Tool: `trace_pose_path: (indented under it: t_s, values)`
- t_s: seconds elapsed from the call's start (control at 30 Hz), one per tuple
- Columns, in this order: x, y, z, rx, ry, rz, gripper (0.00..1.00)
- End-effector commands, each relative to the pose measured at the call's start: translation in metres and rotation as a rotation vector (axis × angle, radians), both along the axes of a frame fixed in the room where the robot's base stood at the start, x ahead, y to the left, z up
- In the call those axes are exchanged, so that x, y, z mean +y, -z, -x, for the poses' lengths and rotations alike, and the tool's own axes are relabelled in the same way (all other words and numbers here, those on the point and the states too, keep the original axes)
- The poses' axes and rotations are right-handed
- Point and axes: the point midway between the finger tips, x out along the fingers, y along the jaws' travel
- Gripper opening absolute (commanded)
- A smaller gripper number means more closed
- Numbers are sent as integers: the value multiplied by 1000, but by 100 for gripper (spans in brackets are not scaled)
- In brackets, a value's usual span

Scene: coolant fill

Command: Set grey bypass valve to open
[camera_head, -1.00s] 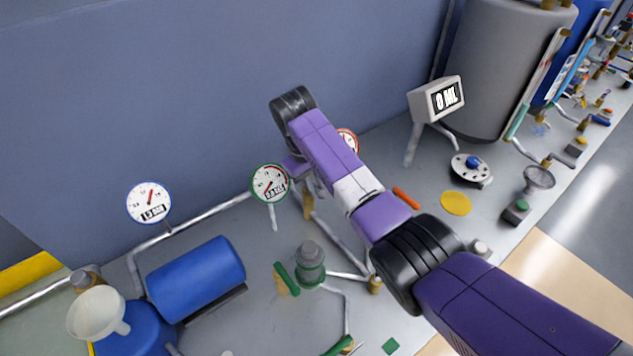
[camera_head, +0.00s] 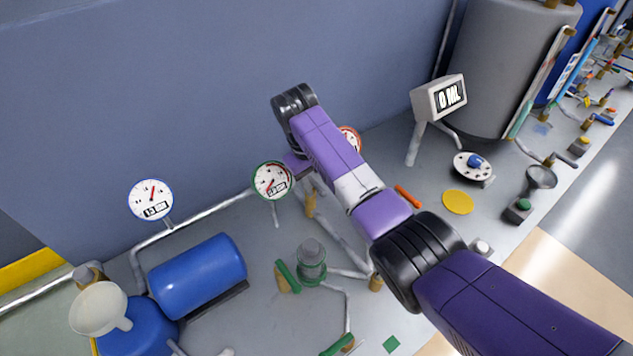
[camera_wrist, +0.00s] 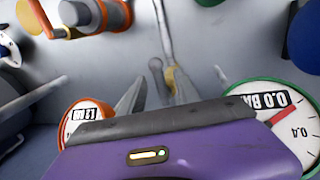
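A small grey handle (camera_wrist: 157,76), which looks like the grey bypass valve's lever, shows in the wrist view beside a brass fitting (camera_wrist: 172,76) on a grey pipe. In the head view a brass fitting (camera_head: 310,204) shows just left of my forearm; the grey handle cannot be made out there. My gripper (camera_wrist: 158,88) has its two fingers apart. In the wrist view the handle appears between and beyond the fingertips; I cannot tell whether they touch it. In the head view my arm mostly hides the gripper.
A green-rimmed gauge (camera_head: 272,181) and a red-rimmed gauge (camera_head: 349,139) stand on either side of my gripper. An orange handle (camera_head: 408,197), a green handle (camera_head: 287,276) and a blue cylinder (camera_head: 197,276) stand on the bench. A wall is close behind.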

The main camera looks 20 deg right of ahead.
Motion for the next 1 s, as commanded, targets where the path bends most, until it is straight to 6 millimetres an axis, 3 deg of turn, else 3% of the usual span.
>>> trace_pose_path:
  t_s: [0.5, 1.0]
  values:
    - [13, -66, 3, -3, -1, 0, 39]
    - [15, -76, 4, 0, 0, 0, 39]
